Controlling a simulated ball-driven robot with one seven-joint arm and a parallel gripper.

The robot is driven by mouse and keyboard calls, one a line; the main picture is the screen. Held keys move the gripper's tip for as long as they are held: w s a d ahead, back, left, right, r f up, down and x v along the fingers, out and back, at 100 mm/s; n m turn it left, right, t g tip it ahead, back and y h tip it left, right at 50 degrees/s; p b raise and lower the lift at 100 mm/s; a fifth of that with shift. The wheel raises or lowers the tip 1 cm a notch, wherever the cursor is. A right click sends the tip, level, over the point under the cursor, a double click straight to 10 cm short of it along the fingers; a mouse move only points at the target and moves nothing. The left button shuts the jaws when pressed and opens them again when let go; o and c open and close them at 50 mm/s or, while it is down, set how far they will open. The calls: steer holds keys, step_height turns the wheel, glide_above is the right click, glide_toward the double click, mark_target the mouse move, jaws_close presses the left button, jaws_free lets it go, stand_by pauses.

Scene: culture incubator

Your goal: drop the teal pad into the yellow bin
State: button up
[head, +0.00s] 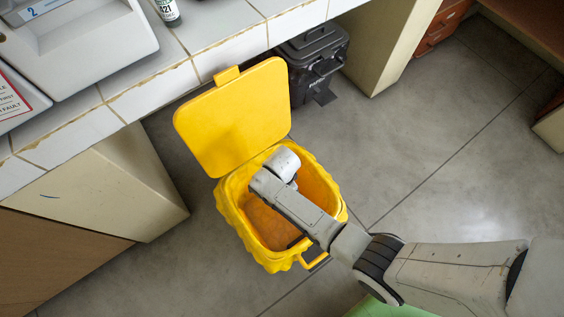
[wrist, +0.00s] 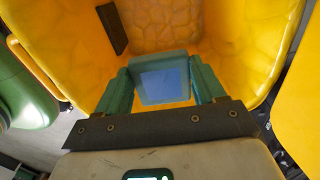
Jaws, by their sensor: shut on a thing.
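The yellow bin (head: 232,215) stands on the floor with its lid (head: 235,115) swung open toward the counter. My arm reaches over its mouth in the head view, hiding part of the inside and my gripper. In the wrist view my gripper (wrist: 163,85) points into the bin (wrist: 240,35). Its two teal-green fingers are shut on the teal pad (wrist: 163,80), a squarish piece with a bluish face. The pad is held in front of the orange-yellow inner walls. How far it is above the bin's bottom is hard to tell.
A dark bar-like piece (wrist: 112,28) shows at the bin's inner wall. A white tiled counter (head: 150,95) runs behind the bin, with a white device (head: 75,40) and a small bottle (head: 167,10). A black lidded bin (head: 315,60) stands behind. Floor at right is clear.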

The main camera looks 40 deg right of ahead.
steer(key=shift+f+b, duration=0.95)
steer(key=shift+f, duration=0.45)
steer(key=o, duration=1.1)
steer(key=shift+r, duration=0.1)
step_height(320, 180, up, 11)
steer(key=p, duration=0.3)
steer(key=shift+p, duration=0.35)
